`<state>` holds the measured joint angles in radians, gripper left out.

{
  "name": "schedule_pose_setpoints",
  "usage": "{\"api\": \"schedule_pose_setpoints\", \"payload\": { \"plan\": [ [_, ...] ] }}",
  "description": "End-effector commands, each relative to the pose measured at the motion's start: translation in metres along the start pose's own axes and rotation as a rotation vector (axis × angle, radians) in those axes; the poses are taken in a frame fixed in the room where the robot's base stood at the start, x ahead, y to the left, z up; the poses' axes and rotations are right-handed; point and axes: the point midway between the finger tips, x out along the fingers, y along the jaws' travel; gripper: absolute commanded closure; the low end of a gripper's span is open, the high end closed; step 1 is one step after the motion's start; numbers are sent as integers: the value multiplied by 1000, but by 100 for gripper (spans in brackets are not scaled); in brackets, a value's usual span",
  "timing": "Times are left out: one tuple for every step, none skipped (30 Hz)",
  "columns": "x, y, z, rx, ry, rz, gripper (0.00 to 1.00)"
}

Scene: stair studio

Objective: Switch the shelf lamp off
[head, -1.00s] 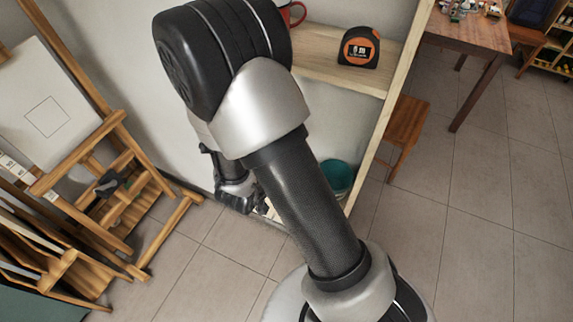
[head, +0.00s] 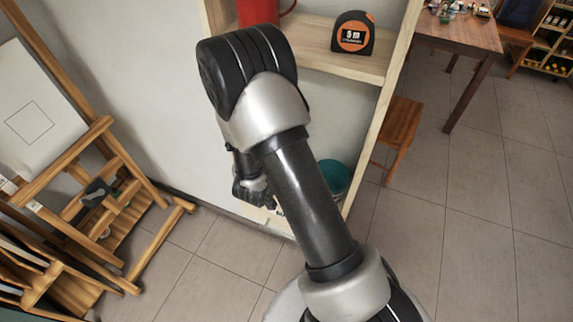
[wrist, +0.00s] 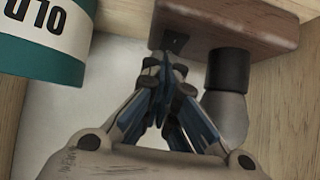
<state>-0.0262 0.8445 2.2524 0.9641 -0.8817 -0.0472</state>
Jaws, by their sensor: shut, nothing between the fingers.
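In the wrist view the shelf lamp has a brown wooden base (wrist: 235,24), a black socket and a grey bulb (wrist: 226,110) that shows no glow. A small black switch piece (wrist: 176,42) sits on the base, left of the socket. My gripper (wrist: 164,62) is shut and empty, its fingertips right at the switch piece. Whether they touch it I cannot tell. The fingers partly cover the switch, so its position is unclear. In the head view my arm hides most of the gripper, and the lamp does not show.
In the head view the wooden shelf (head: 318,52) carries a tape measure (head: 352,33) and a red vessel (head: 258,11). A teal bucket (head: 335,178) is lower down. An easel (head: 125,195) stands left.

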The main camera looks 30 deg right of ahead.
Motion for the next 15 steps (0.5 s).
{"api": "schedule_pose_setpoints", "payload": {
  "plan": [
    [0, 0, 0, 0, 0, 0, 100],
    [0, 0, 0, 0, 0, 0, 100],
    [0, 0, 0, 0, 0, 0, 100],
    [0, 0, 0, 0, 0, 0, 100],
    [2, 0, 1, 0, 0, 0, 100],
    [5, 0, 3, 1, -1, 1, 100],
    [9, 0, 3, 2, -9, 2, 100],
    [8, 0, 2, 1, -13, 0, 100],
    [7, -1, 3, 1, -12, -1, 100],
    [7, -1, 3, 0, -12, -1, 100],
    [7, 0, 3, 0, -12, -1, 100],
    [7, 0, 3, 0, -13, 0, 100],
    [7, 0, 3, 0, -13, 0, 100],
    [7, 0, 3, 0, -13, 0, 100],
    [7, 0, 4, 0, -13, 0, 100]
  ]
}}
